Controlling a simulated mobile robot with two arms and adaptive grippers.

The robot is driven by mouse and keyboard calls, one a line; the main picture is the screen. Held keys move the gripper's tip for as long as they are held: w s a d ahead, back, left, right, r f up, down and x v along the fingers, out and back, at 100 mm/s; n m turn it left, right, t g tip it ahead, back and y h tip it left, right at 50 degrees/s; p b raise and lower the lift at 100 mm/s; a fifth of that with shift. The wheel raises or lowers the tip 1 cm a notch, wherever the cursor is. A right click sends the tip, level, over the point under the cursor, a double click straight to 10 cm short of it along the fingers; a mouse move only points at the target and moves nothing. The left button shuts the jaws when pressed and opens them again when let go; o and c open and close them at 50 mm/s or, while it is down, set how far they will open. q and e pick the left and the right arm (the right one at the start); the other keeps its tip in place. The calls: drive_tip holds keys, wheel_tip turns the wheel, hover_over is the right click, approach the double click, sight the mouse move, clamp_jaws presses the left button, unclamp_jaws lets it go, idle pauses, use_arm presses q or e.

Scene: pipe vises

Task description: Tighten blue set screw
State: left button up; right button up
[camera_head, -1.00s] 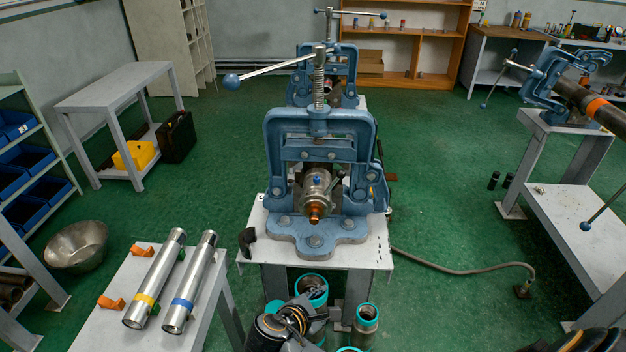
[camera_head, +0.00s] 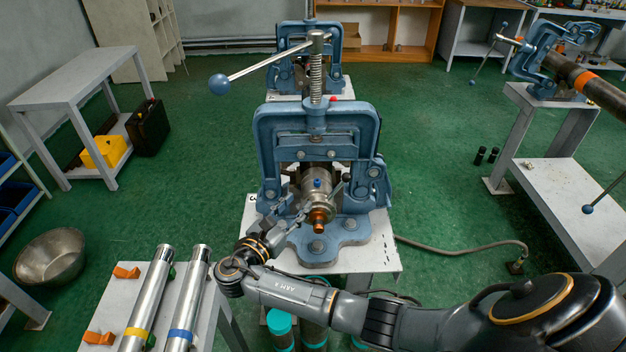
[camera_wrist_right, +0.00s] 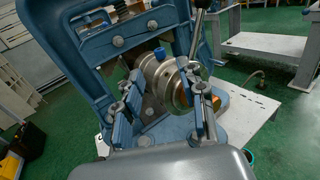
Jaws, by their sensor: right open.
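The blue set screw (camera_head: 317,183) stands on top of a silver cylindrical fitting (camera_head: 317,200) held in the blue pipe vise (camera_head: 317,120). The fitting has a copper-coloured end. In the right wrist view the blue set screw (camera_wrist_right: 160,54) shows on top of the fitting, beyond my fingers. My right gripper (camera_head: 292,214) is at the left front of the fitting, lower than the screw. In the wrist view my right gripper (camera_wrist_right: 165,112) is open, fingers apart, with no object seen held between them. I cannot tell whether a finger touches the fitting. My left gripper is out of view.
A long vise handle with a blue ball (camera_head: 219,84) sticks out above left. Silver pipes with yellow and blue bands lie on a grey table (camera_head: 215,310) at lower left. A hose (camera_head: 460,243) runs along the green floor at right. Another vise (camera_head: 540,60) stands at right.

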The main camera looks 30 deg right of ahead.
sight(314, 190)
drive_tip(key=p+x, duration=0.1)
drive_tip(key=x, duration=0.8)
drive_tip(key=shift+w, duration=0.2)
drive_tip(key=shift+w+d+f, duration=0.1)
drive_tip(key=shift+d, duration=0.25)
drive_tip(key=shift+c, duration=0.4)
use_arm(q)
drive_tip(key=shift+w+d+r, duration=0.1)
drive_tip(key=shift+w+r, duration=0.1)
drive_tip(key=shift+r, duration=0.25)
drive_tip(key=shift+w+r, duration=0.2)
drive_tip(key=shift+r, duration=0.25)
use_arm(e)
clamp_jaws()
